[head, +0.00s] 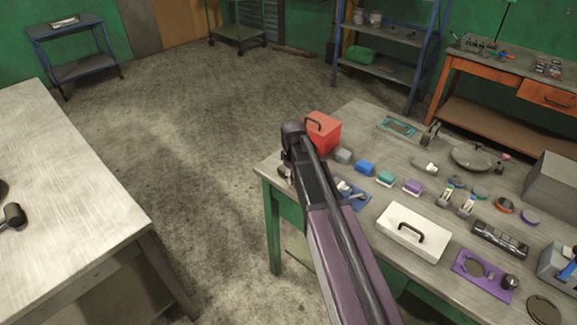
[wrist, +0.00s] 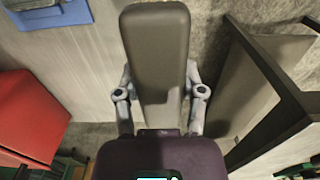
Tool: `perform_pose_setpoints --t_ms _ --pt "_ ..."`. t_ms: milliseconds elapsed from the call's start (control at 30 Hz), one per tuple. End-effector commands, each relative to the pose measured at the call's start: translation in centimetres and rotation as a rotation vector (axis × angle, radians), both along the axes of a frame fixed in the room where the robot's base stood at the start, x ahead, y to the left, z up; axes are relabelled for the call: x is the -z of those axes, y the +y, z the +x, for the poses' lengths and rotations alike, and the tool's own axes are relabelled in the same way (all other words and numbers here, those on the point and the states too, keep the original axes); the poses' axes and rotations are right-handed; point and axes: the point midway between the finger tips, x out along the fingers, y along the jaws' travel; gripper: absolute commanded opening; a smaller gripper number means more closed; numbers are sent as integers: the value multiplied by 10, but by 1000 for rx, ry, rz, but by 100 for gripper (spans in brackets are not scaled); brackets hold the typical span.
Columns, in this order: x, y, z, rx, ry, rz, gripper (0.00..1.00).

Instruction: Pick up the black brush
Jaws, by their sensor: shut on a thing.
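My gripper (wrist: 160,93) is in the wrist view, with its silver finger links on both sides of a long dark grey-brown block. I take this block to be the black brush (wrist: 156,45). The gripper is shut on it, and the block hides the fingertips. The brush lies close to the camera and reaches to the top of the picture. In the head view my arm covers most of the area around the gripper, near the table's left corner, so I cannot make out the brush there.
The worktable (head: 352,115) is crowded with small items. A red toolbox (head: 324,134) stands close to my arm and shows at left in the wrist view (wrist: 28,112). A white case (head: 408,236) sits nearer. A second table (head: 70,190) stands left, with open floor between.

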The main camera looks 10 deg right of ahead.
Motion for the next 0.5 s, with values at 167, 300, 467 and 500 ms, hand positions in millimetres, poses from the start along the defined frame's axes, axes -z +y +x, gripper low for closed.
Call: perform_pose_setpoints --t_ms 167,300,467,500 --pt "-3 0 -27 0 0 0 0" --pt "-4 0 -36 0 0 0 0" --pt "-4 0 -39 0 0 0 0" --pt "-4 0 -40 0 0 0 0"
